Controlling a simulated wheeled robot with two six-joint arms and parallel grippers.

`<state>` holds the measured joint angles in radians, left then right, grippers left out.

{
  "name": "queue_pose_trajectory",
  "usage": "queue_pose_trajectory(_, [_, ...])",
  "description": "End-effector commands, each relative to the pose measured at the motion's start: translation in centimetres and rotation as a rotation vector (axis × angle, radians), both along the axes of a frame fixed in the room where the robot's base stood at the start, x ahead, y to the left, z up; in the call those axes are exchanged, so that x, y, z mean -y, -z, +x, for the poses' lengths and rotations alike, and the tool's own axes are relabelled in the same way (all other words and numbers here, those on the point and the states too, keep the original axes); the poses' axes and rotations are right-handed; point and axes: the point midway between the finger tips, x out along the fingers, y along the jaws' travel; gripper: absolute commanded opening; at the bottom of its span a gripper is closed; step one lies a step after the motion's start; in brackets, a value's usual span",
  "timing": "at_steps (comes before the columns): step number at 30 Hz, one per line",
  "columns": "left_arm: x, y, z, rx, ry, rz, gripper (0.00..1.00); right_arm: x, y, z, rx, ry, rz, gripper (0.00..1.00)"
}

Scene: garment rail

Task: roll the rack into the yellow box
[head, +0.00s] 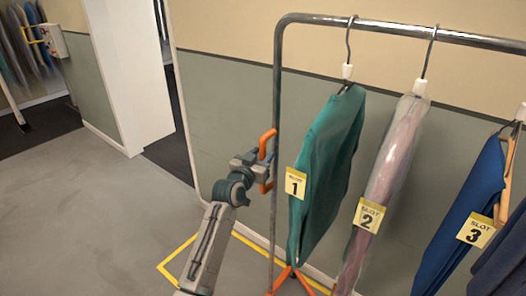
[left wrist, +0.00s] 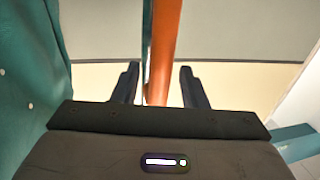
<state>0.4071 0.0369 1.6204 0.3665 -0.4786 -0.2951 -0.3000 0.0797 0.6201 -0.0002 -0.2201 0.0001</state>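The rack is a grey metal garment rail (head: 277,95) with an orange handle (head: 265,184) on its left post and an orange foot (head: 284,276) low down. The handle also shows in the left wrist view (left wrist: 163,45). My left gripper (head: 262,162) is at the handle. In the left wrist view its two fingers (left wrist: 158,84) are apart, with the orange handle between them and a gap on either side. The yellow box is a taped outline (head: 172,271) on the floor around the rack's lower left; my arm and the garments hide part of it. My right gripper is out of view.
A green garment (head: 330,160) tagged 1, a bagged garment (head: 392,155) tagged 2 and a blue one (head: 470,212) tagged 3 hang on the rail. A wall (head: 225,130) stands behind. Open grey floor (head: 90,215) lies to the left, with a doorway beyond.

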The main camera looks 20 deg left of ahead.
Motion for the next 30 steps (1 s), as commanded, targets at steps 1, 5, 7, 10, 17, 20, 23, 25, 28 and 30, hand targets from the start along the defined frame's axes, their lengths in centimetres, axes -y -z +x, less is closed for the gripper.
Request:
queue_pose_trajectory(1, [0.1,-0.1,0.4,-0.001,0.0,-0.001,0.39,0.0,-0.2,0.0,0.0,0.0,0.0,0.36])
queue_pose_trajectory(5, [0.2,0.0,0.9,0.0,0.0,0.0,0.39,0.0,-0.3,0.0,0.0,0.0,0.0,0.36])
queue_pose_trajectory(7, [0.2,0.0,1.0,0.0,-0.001,0.0,0.39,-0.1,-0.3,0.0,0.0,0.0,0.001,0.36])
queue_pose_trajectory(10, [0.2,0.1,1.0,0.0,-0.001,0.0,0.39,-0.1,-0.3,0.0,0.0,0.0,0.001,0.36])
queue_pose_trajectory(17, [0.2,0.0,1.0,0.0,0.0,0.0,0.12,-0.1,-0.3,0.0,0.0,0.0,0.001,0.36])
queue_pose_trajectory(20, [0.2,0.0,1.0,0.0,0.0,0.0,0.0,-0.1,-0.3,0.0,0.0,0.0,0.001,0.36])
queue_pose_trajectory(23, [0.2,0.0,1.0,0.0,0.0,0.0,0.0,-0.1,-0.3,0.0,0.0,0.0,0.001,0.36])
queue_pose_trajectory(25, [0.1,0.1,1.0,0.0,-0.001,0.0,0.0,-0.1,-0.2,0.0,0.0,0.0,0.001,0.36])
queue_pose_trajectory(28, [-0.4,0.2,1.1,0.0,-0.001,0.001,0.0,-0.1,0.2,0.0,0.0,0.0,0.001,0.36])
queue_pose_trajectory(30, [-1.0,0.3,1.4,0.0,-0.001,0.002,0.0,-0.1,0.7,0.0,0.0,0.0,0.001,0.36])
